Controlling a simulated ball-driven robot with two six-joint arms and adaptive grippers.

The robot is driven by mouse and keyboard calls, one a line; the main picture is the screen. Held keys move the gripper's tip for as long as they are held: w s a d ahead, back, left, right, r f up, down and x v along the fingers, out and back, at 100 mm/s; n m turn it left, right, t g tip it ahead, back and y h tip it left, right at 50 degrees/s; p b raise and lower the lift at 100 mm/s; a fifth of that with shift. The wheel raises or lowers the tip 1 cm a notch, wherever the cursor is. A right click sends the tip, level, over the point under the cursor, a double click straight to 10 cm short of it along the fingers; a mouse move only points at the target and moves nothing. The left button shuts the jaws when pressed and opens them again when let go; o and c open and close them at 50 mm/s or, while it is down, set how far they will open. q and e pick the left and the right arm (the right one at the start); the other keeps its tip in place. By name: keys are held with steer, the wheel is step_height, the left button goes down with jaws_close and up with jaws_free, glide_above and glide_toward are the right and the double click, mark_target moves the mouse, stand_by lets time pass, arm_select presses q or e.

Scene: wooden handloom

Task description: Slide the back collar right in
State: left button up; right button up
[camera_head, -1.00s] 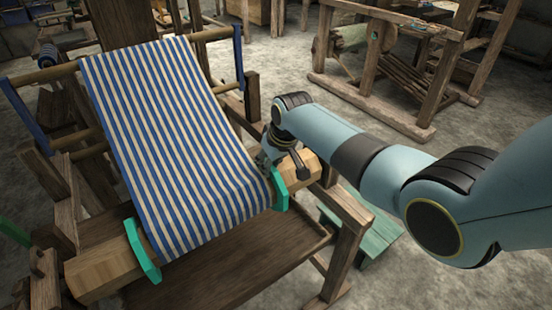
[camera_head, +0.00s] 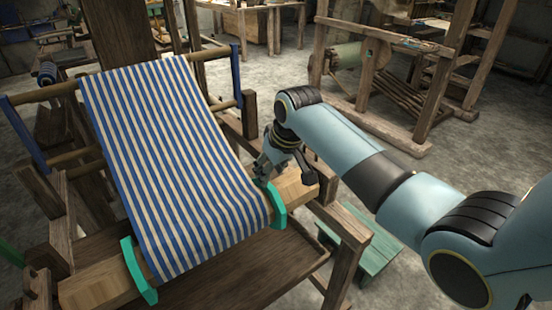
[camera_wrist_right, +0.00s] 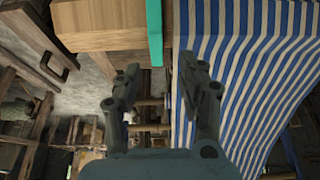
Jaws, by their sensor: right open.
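Two teal collars sit on the wooden beam (camera_head: 100,285) at the loom's near end, one at each side of the striped cloth (camera_head: 180,160). The right collar (camera_head: 278,206) stands upright at the cloth's right edge; the left collar (camera_head: 138,271) is at its left edge. My right gripper (camera_head: 266,172) is just above and behind the right collar. In the right wrist view my gripper (camera_wrist_right: 161,68) is open and empty. There a teal collar (camera_wrist_right: 155,32) lies just beyond the fingertips, between bare beam and cloth. My left gripper is not in view.
Blue upright bars (camera_head: 237,76) stand at the ends of rods farther back. A wooden loom post (camera_head: 345,265) stands right of the beam. A green bench (camera_head: 365,245) is beyond it. Open floor lies to the right.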

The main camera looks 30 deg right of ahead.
steer(key=v, duration=0.5)
steer(key=shift+s+r, duration=0.1)
steer(key=shift+r, duration=0.2)
steer(key=s+f+g+b, duration=0.2)
steer(key=s+f+b, duration=0.2)
steer(key=s+f, duration=0.6)
steer(key=s+d+f+g+b, duration=0.1)
steer(key=s+f+b, duration=0.2)
steer(key=s+f, duration=0.8)
steer(key=s+f+g+b, duration=0.2)
steer(key=s+f+b, duration=0.2)
steer(key=f, duration=1.2)
steer(key=s+f+b, duration=0.2)
steer(key=s+f, duration=0.7)
steer(key=s, duration=0.3)
steer(key=s+d+f+t+h+b, duration=0.1)
steer(key=s+f+b, duration=0.1)
steer(key=s+f, duration=0.7)
steer(key=s, duration=0.3)
steer(key=shift+s+d+m, duration=0.25)
steer(key=shift+m, duration=0.05)
